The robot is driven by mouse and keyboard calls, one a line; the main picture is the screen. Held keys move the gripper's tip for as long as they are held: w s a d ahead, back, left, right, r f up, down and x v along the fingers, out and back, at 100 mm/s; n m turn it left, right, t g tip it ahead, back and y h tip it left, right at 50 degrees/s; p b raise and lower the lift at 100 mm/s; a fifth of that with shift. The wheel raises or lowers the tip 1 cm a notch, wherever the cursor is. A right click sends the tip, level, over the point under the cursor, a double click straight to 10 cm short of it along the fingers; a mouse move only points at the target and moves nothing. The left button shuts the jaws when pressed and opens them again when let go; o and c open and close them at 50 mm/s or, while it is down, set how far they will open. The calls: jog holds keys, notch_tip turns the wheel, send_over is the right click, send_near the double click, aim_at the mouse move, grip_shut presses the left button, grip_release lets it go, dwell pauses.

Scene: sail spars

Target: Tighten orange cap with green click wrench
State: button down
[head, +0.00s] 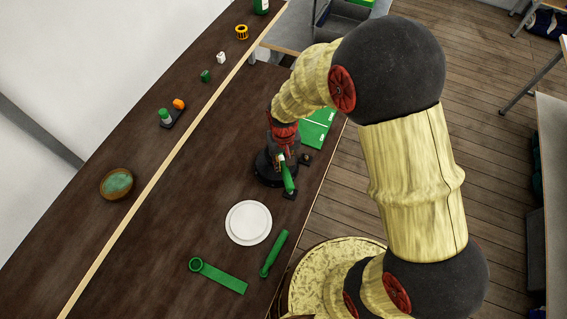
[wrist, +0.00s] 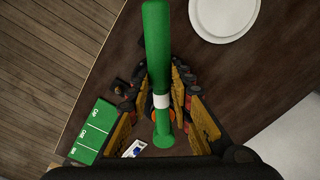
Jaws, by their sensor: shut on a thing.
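My gripper (head: 287,181) is low at the table's right edge, shut on a green tool with a white band (wrist: 158,40). In the wrist view the tool lies between the yellow-and-black fingers, its thick end towards the top of the picture. It may be the click wrench; its working end cannot be made out. An orange cap-like piece (head: 179,103) is at one end of a small dark stand (head: 172,119) on the far strip of the table, well away from my gripper. A green piece with a pale top (head: 165,115) is at the stand's other end.
A green ring-ended wrench (head: 223,276) and a green rod (head: 275,253) lie near a white plate (head: 248,223). A wooden bowl (head: 116,184) stands beyond a pale strip (head: 158,193). A green sheet (head: 317,130) lies behind my gripper. The table's middle is clear.

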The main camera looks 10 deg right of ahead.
jog(key=shift+r, duration=0.1)
jog(key=shift+r+p, duration=1.55)
jog(key=shift+r, duration=0.9)
jog(key=shift+f, duration=0.1)
